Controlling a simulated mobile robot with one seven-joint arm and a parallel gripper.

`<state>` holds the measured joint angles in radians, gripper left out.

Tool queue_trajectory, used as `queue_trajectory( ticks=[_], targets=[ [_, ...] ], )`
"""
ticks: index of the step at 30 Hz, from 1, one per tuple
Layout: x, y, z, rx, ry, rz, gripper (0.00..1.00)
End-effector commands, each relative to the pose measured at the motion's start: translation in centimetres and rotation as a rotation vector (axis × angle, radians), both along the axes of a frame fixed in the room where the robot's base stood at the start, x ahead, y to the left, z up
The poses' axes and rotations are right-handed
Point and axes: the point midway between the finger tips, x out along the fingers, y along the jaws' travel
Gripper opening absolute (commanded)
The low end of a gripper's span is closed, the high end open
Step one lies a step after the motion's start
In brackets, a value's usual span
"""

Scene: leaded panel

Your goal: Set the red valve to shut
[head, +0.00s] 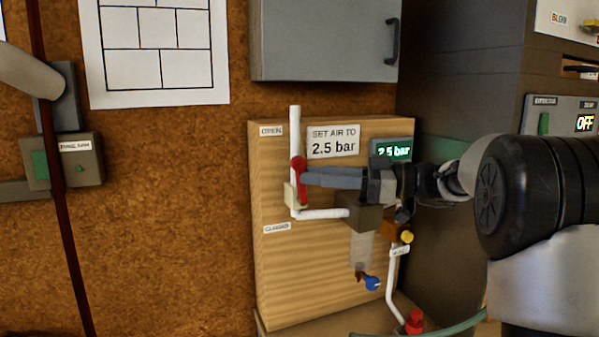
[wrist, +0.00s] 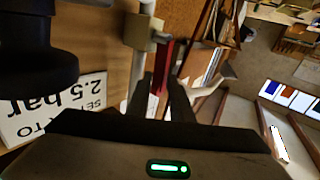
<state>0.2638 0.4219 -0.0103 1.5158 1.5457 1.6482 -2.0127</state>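The red valve (head: 301,185) sits on a white pipe at the left of a wooden panel, with a cream body (head: 290,196) behind its lever. The lever stands nearly upright, along the pipe, its free end toward the OPEN label (head: 271,131). The CLOSED label (head: 277,228) is below. My gripper (head: 308,176) reaches in from the right at the lever's upper part. In the wrist view the red lever (wrist: 164,65) runs between the two dark fingers (wrist: 166,98), which are close together on it. The fingers partly hide its end.
A sign (head: 333,142) reads "SET AIR TO 2.5 bar", and a green display (head: 394,151) reads 2.5 bar. A yellow knob (head: 407,237), a blue knob (head: 372,283) and a red knob (head: 414,321) are lower right. A grey cabinet (head: 322,40) hangs above.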

Motion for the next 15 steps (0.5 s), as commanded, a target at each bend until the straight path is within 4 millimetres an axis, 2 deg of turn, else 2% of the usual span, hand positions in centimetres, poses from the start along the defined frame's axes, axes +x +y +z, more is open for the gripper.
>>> queue_trajectory(
  ticks=[3,6,15],
  targets=[
    [0.3,2.0,0.1,0.001,0.001,0.003,0.20],
    [0.6,3.0,0.0,0.000,0.001,0.001,0.20],
    [0.8,3.9,0.0,0.000,0.001,-0.001,0.20]
  ],
)
